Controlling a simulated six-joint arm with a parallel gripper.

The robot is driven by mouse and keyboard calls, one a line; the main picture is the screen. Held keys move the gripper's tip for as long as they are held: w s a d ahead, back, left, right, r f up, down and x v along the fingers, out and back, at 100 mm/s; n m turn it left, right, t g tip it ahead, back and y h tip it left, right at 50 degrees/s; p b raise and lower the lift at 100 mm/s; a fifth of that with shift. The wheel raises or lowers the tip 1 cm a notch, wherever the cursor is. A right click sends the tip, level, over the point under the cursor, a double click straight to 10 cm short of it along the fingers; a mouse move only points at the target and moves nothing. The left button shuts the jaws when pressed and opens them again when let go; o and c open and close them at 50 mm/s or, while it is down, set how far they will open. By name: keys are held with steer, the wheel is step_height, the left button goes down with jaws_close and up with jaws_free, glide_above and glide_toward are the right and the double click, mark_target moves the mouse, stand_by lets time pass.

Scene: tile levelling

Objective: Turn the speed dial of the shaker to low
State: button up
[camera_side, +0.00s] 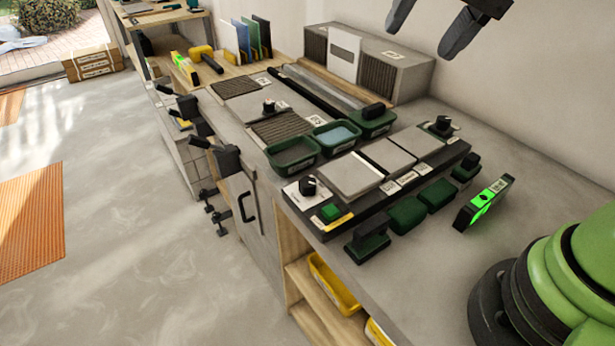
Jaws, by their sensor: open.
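A long dark unit with grey tiles (355,175) on top lies on the bench and looks like the shaker. A black dial (308,185) sits on a pale plate at its near left end, beside a green button (330,212). A second black dial (442,124) sits at its far right end. I cannot tell which is the speed dial, and their markings are too small to read. My gripper (422,39) is open and empty at the top edge, high above the bench and apart from both dials. Only its fingers show.
Dark green blocks (407,215) and a device with a lit green face (484,204) stand along the unit's right side. Green trays (293,153) and another knob (268,107) lie behind it. A grey box (368,62) stands against the wall. Clamps (228,160) line the bench's left edge.

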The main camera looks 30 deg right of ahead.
steer(key=w+a+f+m+g, duration=0.2)
steer(key=w+a+f+m, duration=0.15)
steer(key=w+f, duration=0.4)
steer(key=m+g+h, duration=0.2)
steer(key=m, duration=0.1)
glide_toward(308, 182)
step_height(308, 182, down, 9)
steer(key=shift+d+f, duration=0.1)
steer(key=shift+f, duration=0.1)
steer(key=c, duration=0.9)
